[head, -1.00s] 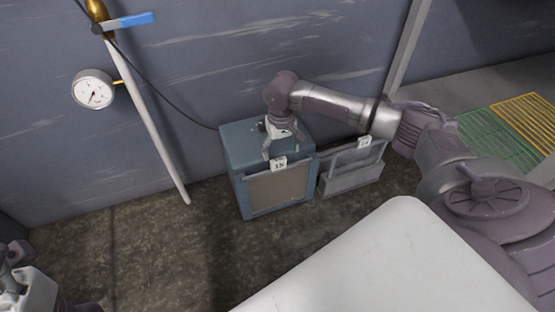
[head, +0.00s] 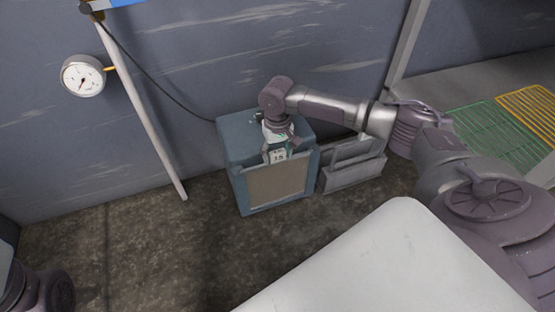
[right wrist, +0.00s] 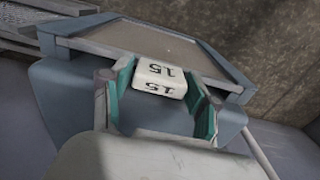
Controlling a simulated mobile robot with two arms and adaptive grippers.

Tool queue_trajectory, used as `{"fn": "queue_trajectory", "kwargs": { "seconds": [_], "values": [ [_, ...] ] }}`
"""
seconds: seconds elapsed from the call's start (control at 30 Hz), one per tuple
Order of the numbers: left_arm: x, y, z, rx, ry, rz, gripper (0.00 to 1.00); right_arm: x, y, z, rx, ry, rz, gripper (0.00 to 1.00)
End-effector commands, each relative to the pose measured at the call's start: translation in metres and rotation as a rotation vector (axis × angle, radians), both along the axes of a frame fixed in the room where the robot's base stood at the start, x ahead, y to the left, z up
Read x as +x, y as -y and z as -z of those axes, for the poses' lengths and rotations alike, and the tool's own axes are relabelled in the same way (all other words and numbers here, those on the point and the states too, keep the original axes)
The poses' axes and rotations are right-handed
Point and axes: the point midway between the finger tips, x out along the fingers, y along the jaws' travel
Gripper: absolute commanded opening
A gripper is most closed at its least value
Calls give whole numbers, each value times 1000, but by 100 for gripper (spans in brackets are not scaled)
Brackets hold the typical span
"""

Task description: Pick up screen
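The screen (head: 277,186) is a beige mesh panel in a grey frame, upright at the front of a blue-grey box (head: 240,143). A white block marked 15 (head: 278,156) sits at its top edge and serves as its tab. My right gripper (head: 279,155) is down at this block, pointing downward. In the right wrist view, its green-padded fingers (right wrist: 162,90) stand on either side of the block (right wrist: 160,78), apart, with narrow gaps visible. The screen (right wrist: 160,40) also shows there beyond the block. My left gripper is not visible; only part of my left arm shows at lower left.
A second grey frame (head: 352,165) stands right of the box. A gauge (head: 83,76) and a slanted pale pipe (head: 140,110) are on the wall at left. Green (head: 495,130) and yellow (head: 530,105) grates lie at right. The floor (head: 150,250) left of the box is clear.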

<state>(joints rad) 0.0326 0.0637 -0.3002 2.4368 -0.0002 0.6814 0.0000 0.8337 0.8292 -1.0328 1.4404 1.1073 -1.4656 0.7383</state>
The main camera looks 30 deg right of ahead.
Motion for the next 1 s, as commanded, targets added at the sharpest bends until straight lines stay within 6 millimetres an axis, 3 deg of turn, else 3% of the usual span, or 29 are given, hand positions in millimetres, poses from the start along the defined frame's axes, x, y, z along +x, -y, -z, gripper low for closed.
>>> {"fn": "queue_trajectory", "kwargs": {
  "seconds": [0.03, 0.23, 0.63, 1.0],
  "values": [
    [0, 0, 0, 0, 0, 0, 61, 0, 0, 0, 0, 0, 0, 46],
    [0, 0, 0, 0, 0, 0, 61, 0, 0, 0, 0, 1, 0, 16],
    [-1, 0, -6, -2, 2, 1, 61, 0, 0, -12, 0, 1, 0, 15],
    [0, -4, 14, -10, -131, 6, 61, 0, 0, -76, 1, 2, 0, 15]
  ]
}}
